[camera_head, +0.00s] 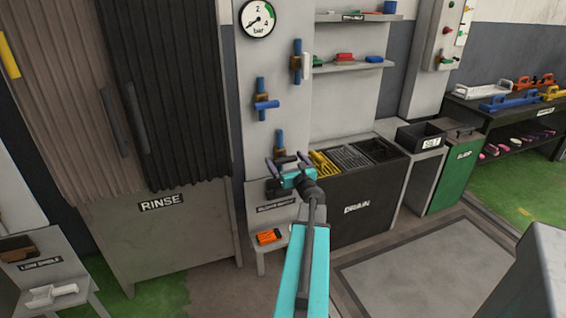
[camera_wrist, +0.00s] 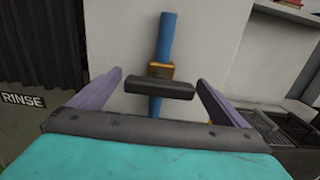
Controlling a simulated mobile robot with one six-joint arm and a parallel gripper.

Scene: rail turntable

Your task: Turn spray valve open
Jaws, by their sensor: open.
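A valve with a black handle (camera_wrist: 160,88), a brass body (camera_wrist: 160,71) and a blue pipe (camera_wrist: 164,38) is on the wall ahead in the wrist view. Its handle lies horizontal, across the upright pipe. My gripper (camera_wrist: 159,80) is open, with its purple fingers on either side of the handle and a gap at each end. In the head view, my gripper (camera_head: 287,161) covers part of this valve, below its blue pipe (camera_head: 280,140). Two more valves are above: one with a blue horizontal handle (camera_head: 266,105), one with a white upright handle (camera_head: 307,65). I cannot read which is the spray valve.
A pressure gauge (camera_head: 257,18) hangs above the valves. The RINSE cabinet (camera_head: 170,240) with dark curtains is at left, the black DRAIN unit (camera_head: 360,210) at right. A small bench (camera_head: 262,215) with an orange item (camera_head: 269,236) stands below my gripper.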

